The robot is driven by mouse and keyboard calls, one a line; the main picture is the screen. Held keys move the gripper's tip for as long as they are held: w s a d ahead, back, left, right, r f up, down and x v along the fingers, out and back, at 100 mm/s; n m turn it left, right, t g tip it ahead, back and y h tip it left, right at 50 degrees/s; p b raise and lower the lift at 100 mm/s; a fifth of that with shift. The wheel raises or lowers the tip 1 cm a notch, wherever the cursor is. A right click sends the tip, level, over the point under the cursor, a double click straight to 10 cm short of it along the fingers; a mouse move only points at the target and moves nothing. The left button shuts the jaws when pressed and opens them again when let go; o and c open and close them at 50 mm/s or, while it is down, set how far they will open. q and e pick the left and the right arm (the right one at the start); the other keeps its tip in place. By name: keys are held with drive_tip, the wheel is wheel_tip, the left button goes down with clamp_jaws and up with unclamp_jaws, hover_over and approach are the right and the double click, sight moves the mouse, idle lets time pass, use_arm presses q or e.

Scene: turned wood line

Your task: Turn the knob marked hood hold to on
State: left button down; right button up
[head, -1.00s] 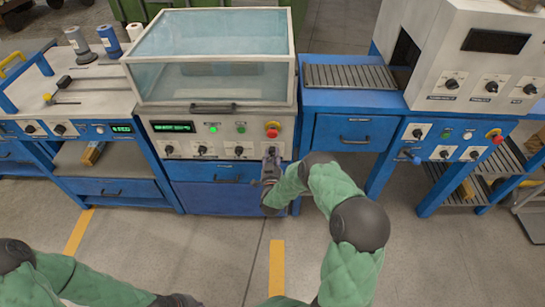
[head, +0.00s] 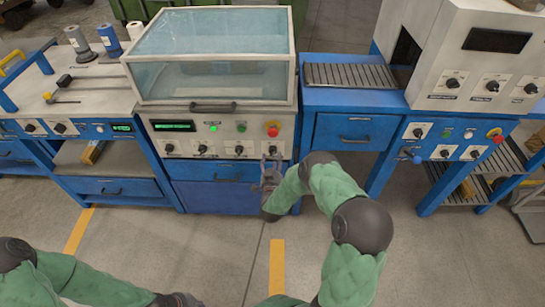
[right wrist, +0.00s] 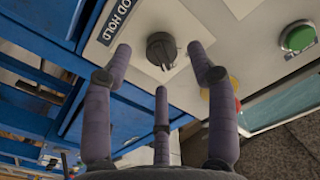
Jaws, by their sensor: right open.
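The hood hold knob (right wrist: 162,50) is a round black knob on a pale panel plate. Its label (right wrist: 117,19) shows only in part, reading "OOD HOLD". The knob's ridge points toward the bottom of the right wrist view. My right gripper (right wrist: 160,62) is open, with purple fingers spread either side of the knob and a third finger below it; they appear apart from it. In the head view my right gripper (head: 271,166) is at the right end of the hooded machine's panel, in front of that knob. My left gripper (head: 180,299) is low at the bottom edge, its fingers unclear.
The hooded machine (head: 211,109) has a lit green button (head: 213,127) and a red stop button (head: 272,129) above the knobs. In the wrist view a green button (right wrist: 297,39) lies to the right. A blue roller table (head: 350,100) adjoins on the right. The floor in front is open.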

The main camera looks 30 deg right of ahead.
drive_tip(key=v, duration=0.9)
drive_tip(key=shift+a, duration=0.15)
drive_tip(key=s+a+f+n+g+y+p, duration=0.2)
drive_tip(key=a+f+g+y, duration=0.15)
drive_tip(key=a, duration=0.25)
drive_tip(key=s+a+f+n+g+y+p, duration=0.2)
drive_tip(key=a+f+g+y, duration=0.15)
drive_tip(key=a+y, duration=0.2)
drive_tip(key=s+a+n+g+y+p, duration=0.1)
drive_tip(key=s+a+g, duration=0.1)
drive_tip(key=s, duration=0.4)
drive_tip(key=s+a+n+g+y, duration=0.1)
drive_tip(key=s+a+g, duration=0.2)
drive_tip(key=s+a, duration=0.2)
drive_tip(key=s+a+r+n+g+y+p, duration=0.1)
drive_tip(key=s+a+g+y, duration=0.1)
drive_tip(key=s, duration=0.7)
drive_tip(key=shift+a+g+p, duration=0.35)
drive_tip(key=shift+a+g, duration=0.15)
drive_tip(key=shift+a, duration=0.35)
